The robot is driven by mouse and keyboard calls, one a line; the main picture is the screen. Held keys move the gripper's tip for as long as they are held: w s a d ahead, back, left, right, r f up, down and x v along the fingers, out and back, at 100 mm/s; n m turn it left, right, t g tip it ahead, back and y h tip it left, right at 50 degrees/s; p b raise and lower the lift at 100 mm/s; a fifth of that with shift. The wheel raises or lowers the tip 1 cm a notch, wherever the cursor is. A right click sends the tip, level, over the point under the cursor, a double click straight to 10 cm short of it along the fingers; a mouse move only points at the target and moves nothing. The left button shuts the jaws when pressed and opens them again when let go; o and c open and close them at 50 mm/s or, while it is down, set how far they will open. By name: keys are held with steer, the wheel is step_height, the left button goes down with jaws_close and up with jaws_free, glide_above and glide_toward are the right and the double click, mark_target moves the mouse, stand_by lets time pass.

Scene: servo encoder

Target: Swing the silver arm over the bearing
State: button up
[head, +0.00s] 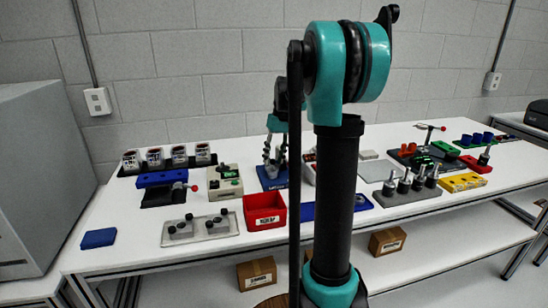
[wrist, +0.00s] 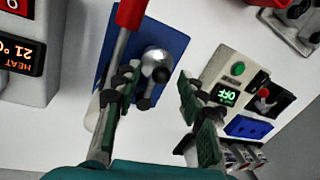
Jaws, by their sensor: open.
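My gripper (head: 273,158) is open, pointing down above a blue base plate (head: 266,184) in the head view. In the wrist view its two fingers (wrist: 158,98) stand apart, with the blue plate (wrist: 176,45) below. A silver round-topped part (wrist: 156,62) on a dark mount shows between the fingers, nearer the left one. A silver rod (wrist: 118,46) with a red grip (wrist: 131,12) runs beside the left finger and is partly hidden by it; it may be the silver arm. I cannot tell contact with the finger. I cannot make out the bearing.
A control box reading OFF (wrist: 225,93) stands right of the gripper in the wrist view, and a heater display (wrist: 20,52) at left. A red bin (head: 265,211) stands in front of the blue plate.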

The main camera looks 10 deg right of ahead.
step_height(320, 180, up, 12)
steer(key=d, duration=0.2)
steer(key=shift+w, duration=0.25)
steer(key=shift+d+f, duration=0.1)
steer(key=shift+f, duration=0.05)
